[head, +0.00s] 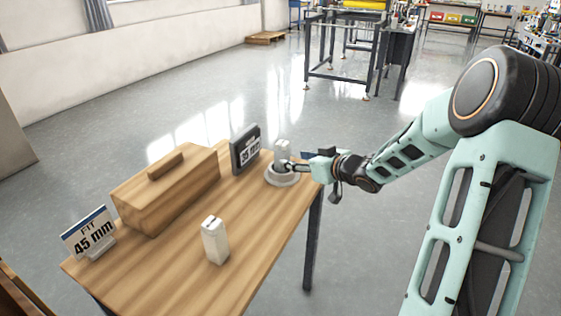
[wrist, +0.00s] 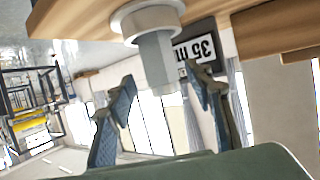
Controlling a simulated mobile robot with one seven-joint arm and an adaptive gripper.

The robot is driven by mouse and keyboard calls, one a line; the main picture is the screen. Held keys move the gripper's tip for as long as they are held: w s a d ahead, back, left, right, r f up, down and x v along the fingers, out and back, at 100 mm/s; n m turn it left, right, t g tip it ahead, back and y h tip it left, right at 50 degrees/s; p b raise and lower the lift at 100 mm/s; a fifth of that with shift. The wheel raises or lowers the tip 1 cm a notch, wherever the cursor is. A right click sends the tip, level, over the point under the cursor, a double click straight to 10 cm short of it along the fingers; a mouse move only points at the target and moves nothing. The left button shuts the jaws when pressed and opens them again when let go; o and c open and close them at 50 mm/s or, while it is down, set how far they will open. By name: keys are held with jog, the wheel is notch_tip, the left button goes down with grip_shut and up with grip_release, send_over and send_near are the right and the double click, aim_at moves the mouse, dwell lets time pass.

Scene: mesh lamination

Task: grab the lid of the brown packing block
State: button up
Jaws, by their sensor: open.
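The brown packing block (head: 168,200) is a long wooden box on the left back part of the table. Its lid has a raised bar handle (head: 165,166) on top. Part of the block (wrist: 280,28) shows at the upper right of the wrist view, which is upside down. My gripper (head: 289,166) is at the table's right far corner, well right of the block and apart from its lid. In the wrist view my gripper (wrist: 161,76) has its two fingers spread, with a pale grey post (wrist: 155,58) showing between them. Whether they touch the post is unclear.
The post stands on a round white base (head: 283,181). A dark 35 mm sign (head: 245,149) stands between it and the block. A 45 mm sign (head: 90,234) is at the left end. A small white block (head: 215,241) stands in front on the wooden table (head: 175,278).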

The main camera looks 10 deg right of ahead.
aim_at(285, 158)
jog(key=x, duration=0.3)
jog(key=shift+w+f+b, duration=0.1)
jog(key=shift+f+b, duration=0.1)
jog(key=shift+b, duration=0.15)
jog(key=b+x, duration=0.1)
jog(key=x, duration=0.1)
jog(key=b+x, duration=0.1)
jog(key=x, duration=0.1)
jog(key=shift+f, duration=0.4)
jog(key=shift+w+a+f, duration=0.1)
jog(key=shift+w+a, duration=0.15)
jog(key=shift+w, duration=0.2)
grip_shut()
